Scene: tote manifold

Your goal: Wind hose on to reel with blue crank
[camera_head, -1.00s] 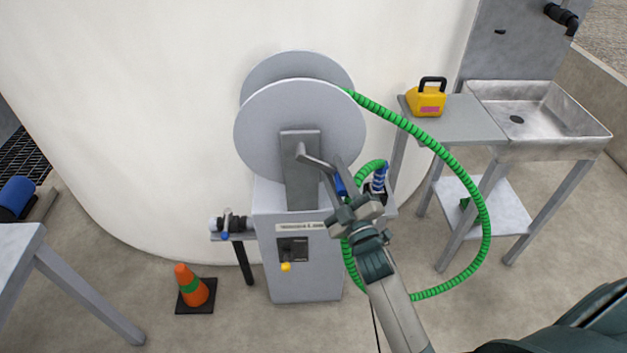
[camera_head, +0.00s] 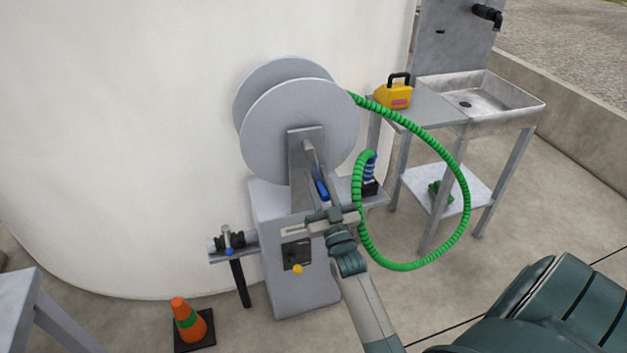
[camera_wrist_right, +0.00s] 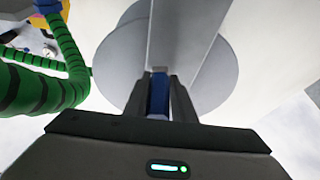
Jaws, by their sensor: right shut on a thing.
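The grey reel (camera_head: 297,132) with two round discs stands on a grey pedestal (camera_head: 290,245) against the white tank. The green hose (camera_head: 467,210) leaves the reel at upper right, loops down near the floor and back up to a blue-ended fitting (camera_head: 369,167) beside the reel. My right gripper (camera_head: 325,205) is in front of the reel, shut on the blue crank handle (camera_head: 320,186). In the right wrist view, the blue handle (camera_wrist_right: 159,94) sits between both fingers, with the reel disc behind. The crank arm points downward, partly hidden by my gripper. My left gripper is not in view.
A yellow jug (camera_head: 394,95) stands on a side table joined to a metal sink (camera_head: 485,98) at right. An orange cone (camera_head: 188,322) stands at lower left. A valve pipe (camera_head: 228,241) sits left of the pedestal. A yellow knob (camera_head: 297,269) is on the pedestal front.

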